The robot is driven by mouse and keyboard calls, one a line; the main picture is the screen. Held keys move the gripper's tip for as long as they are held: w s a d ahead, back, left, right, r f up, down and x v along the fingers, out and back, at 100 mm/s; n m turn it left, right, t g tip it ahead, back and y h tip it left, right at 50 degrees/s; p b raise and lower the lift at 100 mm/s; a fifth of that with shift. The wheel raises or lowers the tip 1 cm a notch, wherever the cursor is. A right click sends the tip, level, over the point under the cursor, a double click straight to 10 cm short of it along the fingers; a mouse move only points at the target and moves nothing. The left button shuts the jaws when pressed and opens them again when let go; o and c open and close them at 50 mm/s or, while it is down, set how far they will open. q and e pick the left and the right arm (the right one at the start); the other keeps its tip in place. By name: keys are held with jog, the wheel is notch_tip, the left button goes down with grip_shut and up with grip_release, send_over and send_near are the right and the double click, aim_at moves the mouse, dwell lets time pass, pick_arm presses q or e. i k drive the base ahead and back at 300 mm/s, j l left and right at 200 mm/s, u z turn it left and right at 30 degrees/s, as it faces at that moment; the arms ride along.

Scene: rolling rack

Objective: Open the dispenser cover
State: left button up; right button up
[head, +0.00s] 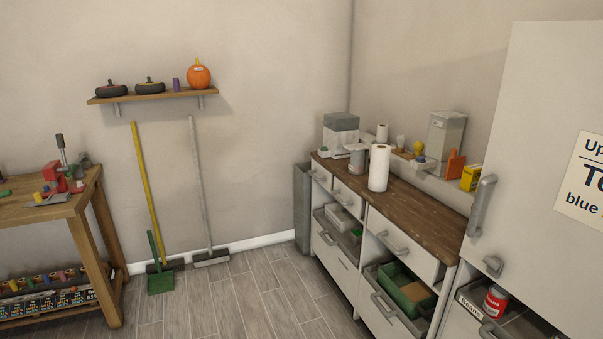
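A tall grey box (446,137) with a pale label is by the right wall, above the far side of the wooden counter, and looks like the dispenser. Its front looks shut, but the cover's edges are too small to make out. A second grey box-like device (341,132) with a lighter lower part stands at the counter's back left end; I cannot tell if it is a dispenser. Neither of my grippers is in view.
A white paper roll (379,168) stands on the wooden counter (415,212). An orange item (455,164) and a yellow box (471,177) sit along the wall. Drawers below hold a green bin (405,289). A tall white cabinet (540,110) stands right. The floor (235,305) is clear in the middle.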

aim_at(330, 119)
jog(key=i, duration=1.8)
